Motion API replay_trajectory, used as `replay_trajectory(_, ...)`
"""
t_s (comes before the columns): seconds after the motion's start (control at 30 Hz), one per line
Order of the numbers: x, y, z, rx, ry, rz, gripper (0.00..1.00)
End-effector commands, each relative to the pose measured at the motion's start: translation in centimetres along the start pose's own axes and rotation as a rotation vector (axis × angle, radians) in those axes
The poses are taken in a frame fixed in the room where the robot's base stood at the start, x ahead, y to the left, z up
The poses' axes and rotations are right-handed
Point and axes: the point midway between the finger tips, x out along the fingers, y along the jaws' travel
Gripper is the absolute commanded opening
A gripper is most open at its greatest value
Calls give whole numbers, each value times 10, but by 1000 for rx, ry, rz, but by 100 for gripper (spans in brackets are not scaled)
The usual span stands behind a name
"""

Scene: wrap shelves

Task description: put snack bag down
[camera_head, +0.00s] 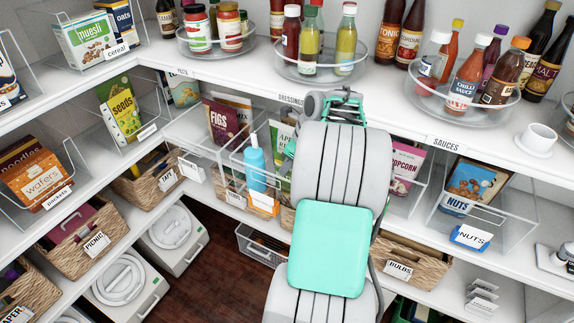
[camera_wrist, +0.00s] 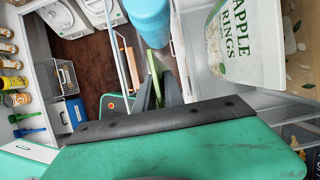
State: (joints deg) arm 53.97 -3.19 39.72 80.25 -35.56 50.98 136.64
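In the wrist view a thin green strip (camera_wrist: 154,76) shows between the dark fingers of my gripper (camera_wrist: 157,92). It looks like a snack bag seen edge-on, and the fingers appear shut on it. The bag's face is hidden in that view. In the head view my arm hides my gripper. A green bag (camera_head: 276,181) shows just left of my arm, by the clear bin with an orange tag (camera_head: 263,203). A white bag lettered Apple Rings (camera_wrist: 235,40) stands close to the right of my fingers; part of it shows in the head view (camera_head: 281,134).
A blue bottle (camera_head: 255,163) stands at the clear bin, close ahead of my fingers in the wrist view (camera_wrist: 150,18). A Figs bag (camera_head: 224,121) is to the left, a Popcorn bag (camera_head: 405,163) to the right. The upper shelf edge (camera_head: 250,84) runs above, with turntables of bottles.

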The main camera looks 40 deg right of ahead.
Motion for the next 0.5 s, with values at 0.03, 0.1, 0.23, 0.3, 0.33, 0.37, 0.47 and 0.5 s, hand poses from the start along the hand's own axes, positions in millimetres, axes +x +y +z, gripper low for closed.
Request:
replay_trajectory(0.03,0,0,0,0,0,0,16)
replay_trajectory(0.1,0,0,0,0,0,0,22)
replay_trajectory(0.23,0,0,0,0,0,0,33)
replay_trajectory(0.3,0,0,0,0,0,0,35)
replay_trajectory(0.33,0,0,0,0,0,0,35)
replay_trajectory(0.37,0,0,0,0,0,0,35)
replay_trajectory(0.47,0,0,0,0,0,0,35)
replay_trajectory(0.5,-1,0,0,0,0,0,35)
